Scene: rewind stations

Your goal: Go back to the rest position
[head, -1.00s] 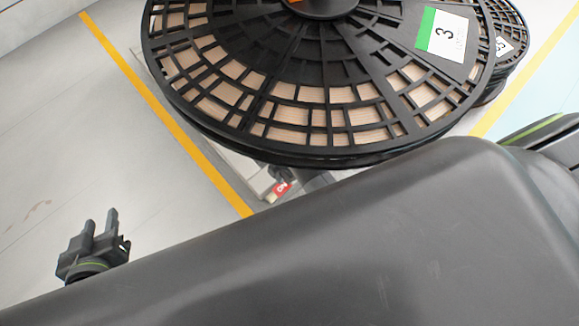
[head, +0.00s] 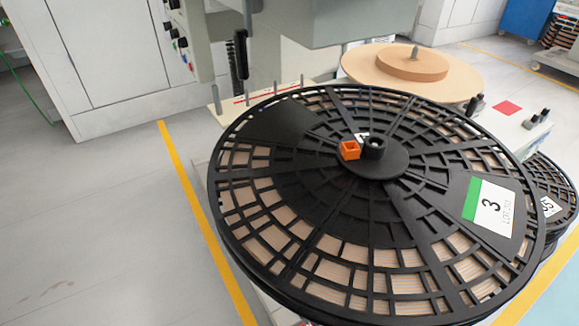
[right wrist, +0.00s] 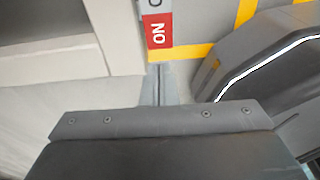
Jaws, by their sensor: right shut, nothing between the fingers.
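My right gripper (right wrist: 160,82) shows in the right wrist view, with its two thin grey fingers together and nothing between them. It points toward a red and white label (right wrist: 158,30); I cannot tell how far away that is. Neither gripper can be made out in the head view. My left gripper is not in view.
A large black reel (head: 290,215) marked 3 fills the middle of the head view, with an orange block (head: 349,150) near its hub. A tan disc (head: 455,78) lies behind it. A grey-white cabinet (head: 95,55) stands back left. Floor (head: 90,220) left of the yellow line is clear.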

